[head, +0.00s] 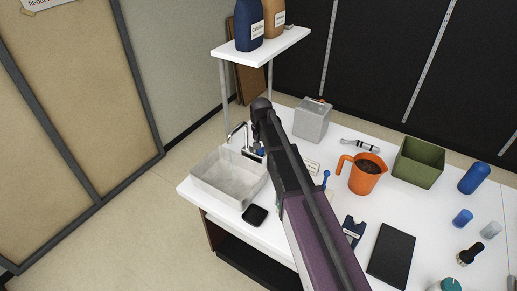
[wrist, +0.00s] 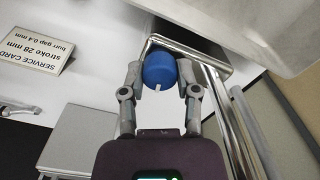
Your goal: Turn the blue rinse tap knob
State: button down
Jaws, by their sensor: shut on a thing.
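The blue rinse tap knob (wrist: 159,68) is between the two fingers of my gripper (wrist: 161,80) in the wrist view. The fingers are closed against its left and right sides. A small white mark on the knob points down in that view. In the head view a bit of the blue knob (head: 261,151) shows beside the tap (head: 238,130), at the back of the sink (head: 229,178). My arm hides most of my gripper there.
A service card (wrist: 36,50) stands on the white counter. A grey container (head: 312,120), an orange jug (head: 365,175) and a green bin (head: 418,163) stand right of my arm. A shelf (head: 262,45) with bottles rises behind the sink. A small black item (head: 254,215) lies in front.

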jog(key=shift+m, duration=1.2)
jog(key=shift+c, duration=1.7)
grip_release()
